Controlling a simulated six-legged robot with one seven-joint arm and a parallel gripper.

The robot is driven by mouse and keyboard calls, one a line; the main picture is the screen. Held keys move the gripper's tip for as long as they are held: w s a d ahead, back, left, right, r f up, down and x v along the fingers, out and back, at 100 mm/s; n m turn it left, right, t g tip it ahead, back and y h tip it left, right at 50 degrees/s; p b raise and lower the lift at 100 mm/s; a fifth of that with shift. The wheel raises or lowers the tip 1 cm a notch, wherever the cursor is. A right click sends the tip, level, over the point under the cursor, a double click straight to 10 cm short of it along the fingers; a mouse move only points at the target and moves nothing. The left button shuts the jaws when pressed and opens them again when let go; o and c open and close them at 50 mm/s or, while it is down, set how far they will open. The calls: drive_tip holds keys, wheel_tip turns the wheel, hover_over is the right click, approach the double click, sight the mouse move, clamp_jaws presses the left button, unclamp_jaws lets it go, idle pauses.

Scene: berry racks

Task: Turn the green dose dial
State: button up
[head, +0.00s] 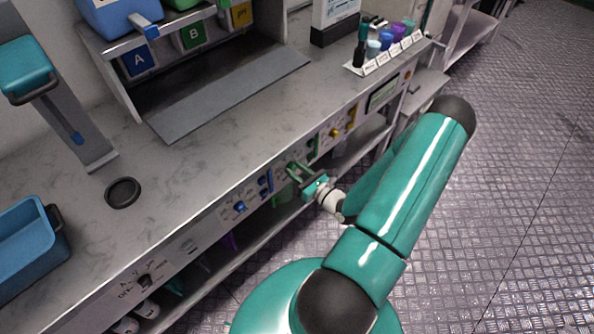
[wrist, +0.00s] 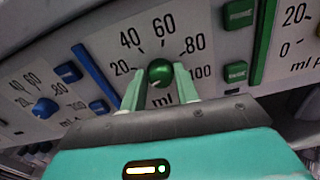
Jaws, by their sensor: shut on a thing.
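The green dose dial (wrist: 160,71) sits on the white front panel, with marks from 20 to 100 ml printed around it. My gripper (wrist: 158,85) is shut on the dial, one pale green finger on each side of it. In the head view my gripper (head: 301,172) reaches the panel below the counter's front edge, and the dial is hidden or too small to tell there. The dial's pointer is not clear to me.
A blue dial (wrist: 45,108) with blue buttons is to the left on the panel. Green buttons (wrist: 238,14) are to the right. A yellow dial (head: 335,132) sits farther along. The counter (head: 215,140) is above, and open floor (head: 500,200) lies to the right.

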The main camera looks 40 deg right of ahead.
drive_tip(key=m, duration=0.3)
drive_tip(key=shift+m, duration=0.4)
drive_tip(key=shift+d+f+m, duration=0.1)
drive_tip(key=shift+m, duration=1.8)
drive_tip(key=o, duration=0.9)
drive_tip(key=shift+o, duration=0.2)
drive_tip(key=s, duration=1.4)
drive_tip(key=shift+d, duration=0.2)
